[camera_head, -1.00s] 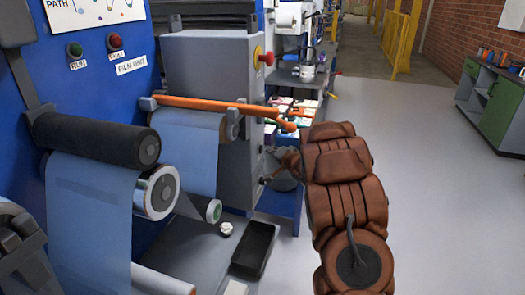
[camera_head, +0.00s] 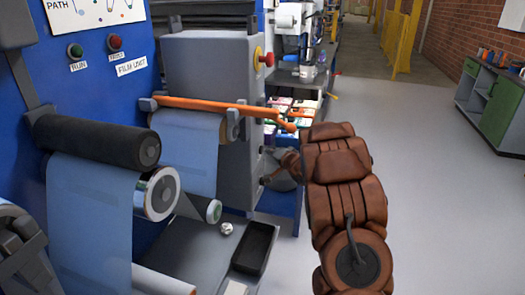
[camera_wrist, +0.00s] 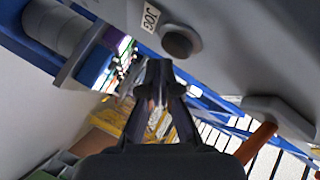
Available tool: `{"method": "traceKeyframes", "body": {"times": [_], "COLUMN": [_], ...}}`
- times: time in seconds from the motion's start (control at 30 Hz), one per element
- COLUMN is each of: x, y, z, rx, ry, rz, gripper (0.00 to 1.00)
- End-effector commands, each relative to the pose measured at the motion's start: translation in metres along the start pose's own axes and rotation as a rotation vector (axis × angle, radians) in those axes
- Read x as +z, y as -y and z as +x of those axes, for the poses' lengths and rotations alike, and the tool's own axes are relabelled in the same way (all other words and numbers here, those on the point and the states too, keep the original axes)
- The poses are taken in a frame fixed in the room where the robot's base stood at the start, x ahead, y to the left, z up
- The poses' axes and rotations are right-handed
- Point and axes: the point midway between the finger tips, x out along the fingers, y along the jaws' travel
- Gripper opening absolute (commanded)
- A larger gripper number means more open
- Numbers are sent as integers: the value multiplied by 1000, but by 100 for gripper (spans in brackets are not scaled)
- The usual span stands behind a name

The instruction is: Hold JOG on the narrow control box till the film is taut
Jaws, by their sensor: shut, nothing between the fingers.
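In the wrist view a grey panel with a JOG label (camera_wrist: 150,17) and a dark round button (camera_wrist: 177,42) in a grey collar fills the top. My gripper (camera_wrist: 160,68) is shut and empty, its tips just below the button; I cannot tell whether they touch it. In the head view my brown arm reaches to the right side of a tall grey housing (camera_head: 210,90), and the gripper (camera_head: 268,179) is partly hidden behind the arm. The JOG button is not visible there. Blue film (camera_head: 90,215) hangs flat from a dark roller (camera_head: 100,137); its tension is hard to judge.
An orange bar (camera_head: 200,103) crosses the front of the housing. A red knob (camera_head: 267,59) sticks out of its right side. A black tray (camera_head: 255,247) and a small whitish lump (camera_head: 226,229) lie below. Open grey floor (camera_head: 430,180) is on the right.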

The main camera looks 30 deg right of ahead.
Motion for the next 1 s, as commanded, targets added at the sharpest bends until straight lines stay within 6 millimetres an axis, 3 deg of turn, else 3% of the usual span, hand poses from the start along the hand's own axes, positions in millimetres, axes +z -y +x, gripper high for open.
{"method": "traceKeyframes", "body": {"times": [1.0], "x": [5], "y": [5], "z": [7], "rx": [0], "ry": [0], "rz": [0], "gripper": [0]}}
